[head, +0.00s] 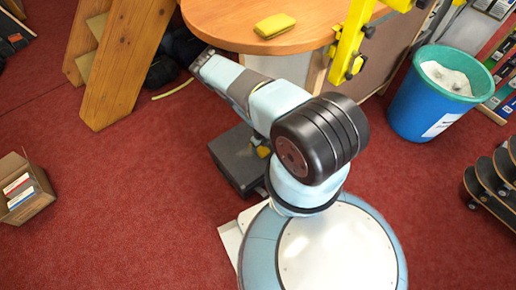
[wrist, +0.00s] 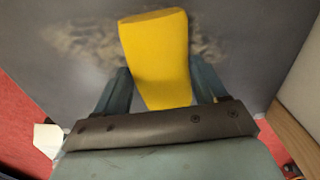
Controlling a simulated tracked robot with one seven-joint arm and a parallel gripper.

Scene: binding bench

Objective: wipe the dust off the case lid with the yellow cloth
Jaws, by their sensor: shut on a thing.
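My gripper (wrist: 161,84) is shut on the yellow cloth (wrist: 160,50), with one finger on each side of it. The cloth lies over the grey case lid (wrist: 255,35) in the wrist view; whether it touches the lid I cannot tell. Pale dust (wrist: 85,42) shows on the lid to the left of the cloth, with a smaller patch to its right. In the head view the dark case (head: 232,165) sits on the red floor below the bench, partly hidden by my arm. A bit of yellow shows above it, and my gripper is mostly hidden there.
A yellow block-like item (head: 274,25) lies on the round wooden bench top (head: 222,18). A blue bin (head: 425,105) stands at right, a cardboard box (head: 40,205) at left. Wooden steps (head: 120,70) stand at upper left.

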